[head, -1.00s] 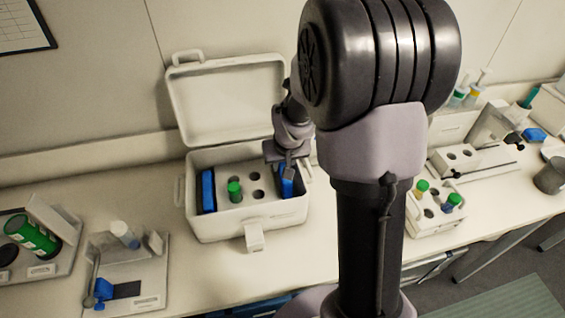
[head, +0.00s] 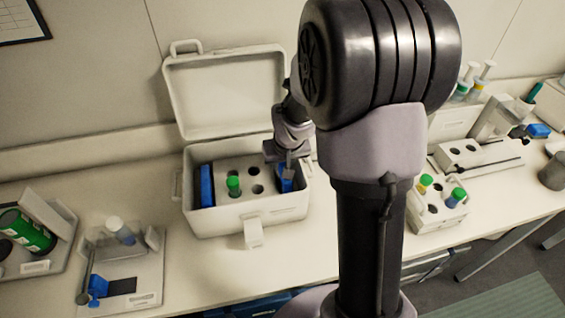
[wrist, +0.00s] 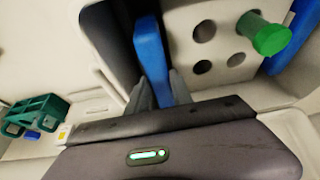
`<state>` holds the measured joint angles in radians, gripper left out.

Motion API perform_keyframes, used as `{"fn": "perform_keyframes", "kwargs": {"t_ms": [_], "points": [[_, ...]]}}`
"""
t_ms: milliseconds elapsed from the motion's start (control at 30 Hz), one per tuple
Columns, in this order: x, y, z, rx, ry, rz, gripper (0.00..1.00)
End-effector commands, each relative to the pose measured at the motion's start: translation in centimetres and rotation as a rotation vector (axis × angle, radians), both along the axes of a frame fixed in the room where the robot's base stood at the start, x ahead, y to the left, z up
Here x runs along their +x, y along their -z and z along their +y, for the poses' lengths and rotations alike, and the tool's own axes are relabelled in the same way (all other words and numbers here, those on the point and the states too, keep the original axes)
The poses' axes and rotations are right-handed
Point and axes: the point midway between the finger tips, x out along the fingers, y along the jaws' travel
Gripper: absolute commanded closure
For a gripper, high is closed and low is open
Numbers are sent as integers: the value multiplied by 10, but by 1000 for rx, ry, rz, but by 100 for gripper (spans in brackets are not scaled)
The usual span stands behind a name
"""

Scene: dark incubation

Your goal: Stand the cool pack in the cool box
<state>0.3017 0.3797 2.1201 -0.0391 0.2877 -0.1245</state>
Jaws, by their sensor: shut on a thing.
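The cool box (head: 225,222) stands open on the bench, its lid (head: 226,92) raised at the back. My gripper (head: 287,168) reaches into the right end of the box and is shut on a blue cool pack (head: 285,183). In the wrist view the pack (wrist: 153,60) stands between the two fingers (wrist: 158,92), beside the white rack (wrist: 205,60). The pack's lower end is hidden in the box. A second blue pack (head: 206,187) stands at the box's left end.
A green-capped tube (head: 233,186) stands in the holed rack inside the box. A balance-like stand (head: 140,268) and a tray with a green item (head: 30,232) are to the left. A tube rack (head: 432,213) stands to the right. Bare bench lies in front of the box.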

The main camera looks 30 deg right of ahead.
Motion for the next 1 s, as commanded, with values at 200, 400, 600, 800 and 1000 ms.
{"fn": "perform_keyframes", "kwargs": {"t_ms": [200, 400, 600, 800, 1000], "points": [[0, -1, 0, 0, 0, -1, 100], [0, 2, 0, 0, 0, -1, 100], [0, 7, 0, 0, 0, -1, 100], [0, 13, 0, 0, 0, -1, 100], [0, 18, 0, 0, 0, -1, 100]]}}
